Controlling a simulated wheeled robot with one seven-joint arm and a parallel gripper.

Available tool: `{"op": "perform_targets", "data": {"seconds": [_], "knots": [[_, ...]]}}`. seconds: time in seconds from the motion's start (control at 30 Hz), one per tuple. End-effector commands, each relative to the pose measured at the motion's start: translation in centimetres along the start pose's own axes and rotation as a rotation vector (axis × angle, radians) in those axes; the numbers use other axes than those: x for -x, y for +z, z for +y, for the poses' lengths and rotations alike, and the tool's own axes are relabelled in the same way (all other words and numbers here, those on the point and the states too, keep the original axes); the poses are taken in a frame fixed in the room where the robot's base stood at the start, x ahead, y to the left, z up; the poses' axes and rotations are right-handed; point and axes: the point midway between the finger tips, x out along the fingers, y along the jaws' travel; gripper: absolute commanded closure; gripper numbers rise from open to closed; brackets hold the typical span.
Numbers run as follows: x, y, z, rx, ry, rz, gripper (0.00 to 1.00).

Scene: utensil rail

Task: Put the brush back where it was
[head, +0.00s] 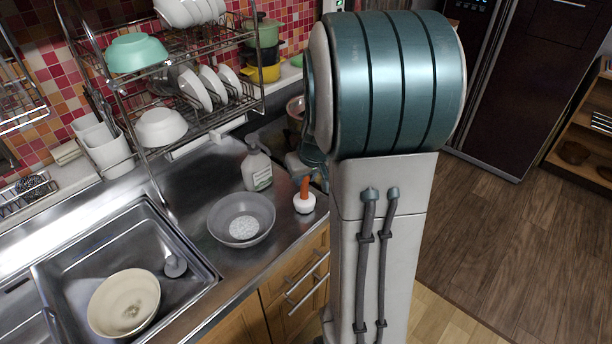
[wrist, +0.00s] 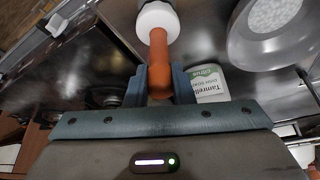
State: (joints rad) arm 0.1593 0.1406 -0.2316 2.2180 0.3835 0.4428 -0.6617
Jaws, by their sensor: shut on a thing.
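The brush has an orange handle and a round white head (head: 304,202). In the head view it is upright, head down, at the counter's right front edge, just right of the grey bowl. In the wrist view the orange handle (wrist: 159,55) is between the two fingers of my gripper (wrist: 160,75), which is shut on it. The white head (wrist: 156,17) points away from the fingers. My arm hides most of the gripper in the head view. I cannot tell whether the head touches the counter.
A grey bowl (head: 219,225) and a soap bottle (head: 256,172) stand close left of the brush. The sink (head: 70,255) holds a cream bowl (head: 108,318). A wire dish rack (head: 190,124) rises behind. Bare counter lies between rack and grey bowl.

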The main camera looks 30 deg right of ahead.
Motion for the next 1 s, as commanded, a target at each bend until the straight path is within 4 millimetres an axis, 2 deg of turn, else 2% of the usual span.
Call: {"op": "perform_targets", "data": {"seconds": [0.4,0.43,0.5,0.83,1.0], "knots": [[-0.6,0.2,0.0,0.001,0.0,0.002,1.0],[-0.5,0.2,0.0,0.001,0.0,0.002,0.73],[-0.5,0.1,0.0,0.001,0.0,0.002,0.57],[-0.3,0.1,0.0,0.001,0.0,0.002,0.57],[1.3,-0.1,0.0,0.001,0.0,0.005,0.57]]}}
